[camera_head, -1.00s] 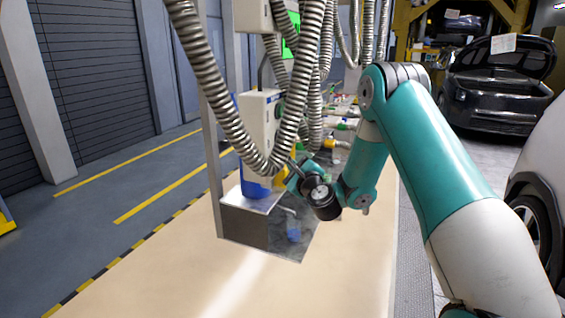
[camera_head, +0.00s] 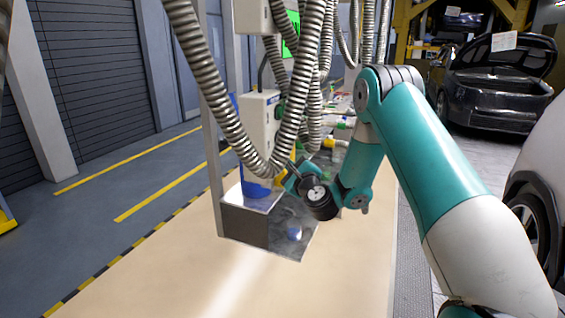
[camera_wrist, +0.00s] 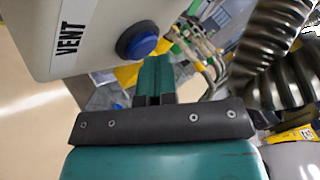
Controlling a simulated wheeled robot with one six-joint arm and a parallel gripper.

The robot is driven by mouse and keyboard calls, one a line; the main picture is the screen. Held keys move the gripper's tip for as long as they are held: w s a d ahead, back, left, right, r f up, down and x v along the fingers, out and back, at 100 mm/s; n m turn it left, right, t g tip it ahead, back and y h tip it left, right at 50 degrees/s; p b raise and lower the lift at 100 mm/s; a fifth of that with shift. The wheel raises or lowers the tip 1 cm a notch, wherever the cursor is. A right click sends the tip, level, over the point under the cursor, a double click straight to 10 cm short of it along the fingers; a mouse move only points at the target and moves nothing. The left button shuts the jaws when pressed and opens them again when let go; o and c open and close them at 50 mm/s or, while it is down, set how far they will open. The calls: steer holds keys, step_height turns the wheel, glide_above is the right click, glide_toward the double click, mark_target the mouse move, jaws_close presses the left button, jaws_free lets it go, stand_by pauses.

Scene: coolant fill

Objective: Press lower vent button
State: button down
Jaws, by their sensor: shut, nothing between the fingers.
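In the wrist view, a white box marked VENT (camera_wrist: 88,30) shows a round blue button (camera_wrist: 137,41) with a dark collar on its side face. My gripper (camera_wrist: 155,66) is shut and empty, its teal fingers just below and right of the button in the picture. I cannot tell whether the fingertips touch it. In the head view, my gripper (camera_head: 288,183) is low, beside the white equipment column (camera_head: 258,122), partly hidden by hoses and my wrist. The blue button cannot be made out there.
Ribbed metal hoses (camera_head: 212,85) hang close to my wrist, and they also fill the right of the wrist view (camera_wrist: 268,45). A grey metal stand (camera_head: 243,226) is below. Valves and pipes lie behind. A dark car (camera_head: 497,90) stands at the back right.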

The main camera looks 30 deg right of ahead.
steer(key=shift+w+a, duration=0.1)
steer(key=shift+a, duration=0.05)
stand_by(0.3)
stand_by(0.4)
steer(key=b, duration=0.1)
steer(key=s+d+b, duration=0.1)
steer(key=shift+s+d+b, duration=0.1)
steer(key=shift+s+b, duration=0.15)
steer(key=shift+b, duration=0.05)
steer(key=s+d+b, duration=0.1)
steer(key=s+b, duration=0.1)
steer(key=b, duration=0.1)
steer(key=s+d+b, duration=0.2)
steer(key=b, duration=0.1)
stand_by(0.5)
